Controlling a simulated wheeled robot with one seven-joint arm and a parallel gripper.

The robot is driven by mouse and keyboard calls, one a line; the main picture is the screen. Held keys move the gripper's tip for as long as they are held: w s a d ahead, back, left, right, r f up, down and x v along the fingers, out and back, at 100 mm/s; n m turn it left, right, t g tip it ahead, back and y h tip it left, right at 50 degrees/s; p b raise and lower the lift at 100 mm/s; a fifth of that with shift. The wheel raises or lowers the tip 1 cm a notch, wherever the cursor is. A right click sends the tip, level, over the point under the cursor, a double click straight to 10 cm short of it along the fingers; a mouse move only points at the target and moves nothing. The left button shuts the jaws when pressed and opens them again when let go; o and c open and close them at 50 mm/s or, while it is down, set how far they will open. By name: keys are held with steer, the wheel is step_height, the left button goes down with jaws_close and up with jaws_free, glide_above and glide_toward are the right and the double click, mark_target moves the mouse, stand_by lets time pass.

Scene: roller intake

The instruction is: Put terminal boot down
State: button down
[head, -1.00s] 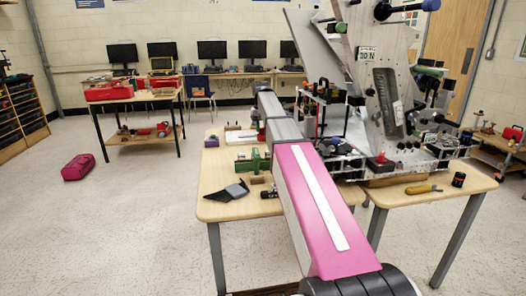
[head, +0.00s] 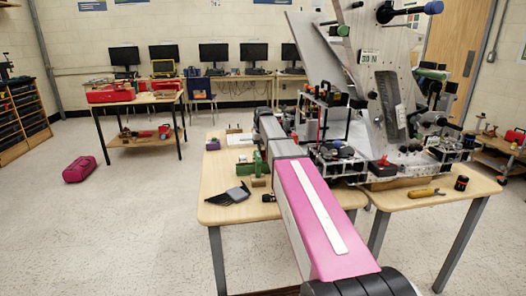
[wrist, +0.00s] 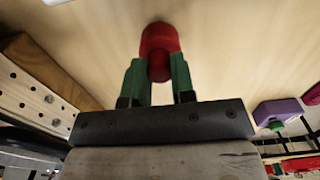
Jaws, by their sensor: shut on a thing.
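The terminal boot is a small red rounded piece (wrist: 160,38) at the top middle of the wrist view. My gripper (wrist: 159,70) has green fingers, shut on the boot from both sides. Pale wood of the table (wrist: 228,45) fills the view behind the boot; I cannot tell whether the boot touches it. In the head view, my pink and grey arm reaches over the wooden table (head: 228,212), and my gripper and the boot are hidden at its far end.
A large metal robot frame (head: 385,110) stands to the right of my arm. A dark fan-shaped piece (head: 230,196), a green tool (head: 254,164) and a purple block (head: 212,144) lie on the left of the table. The wood left of the arm has bare patches.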

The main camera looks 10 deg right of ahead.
steer(key=shift+f, duration=0.35)
steer(key=c, duration=1)
jaws_free()
steer(key=shift+o, duration=0.2)
step_height(320, 180, up, 13)
steer(key=shift+s+f, duration=0.1)
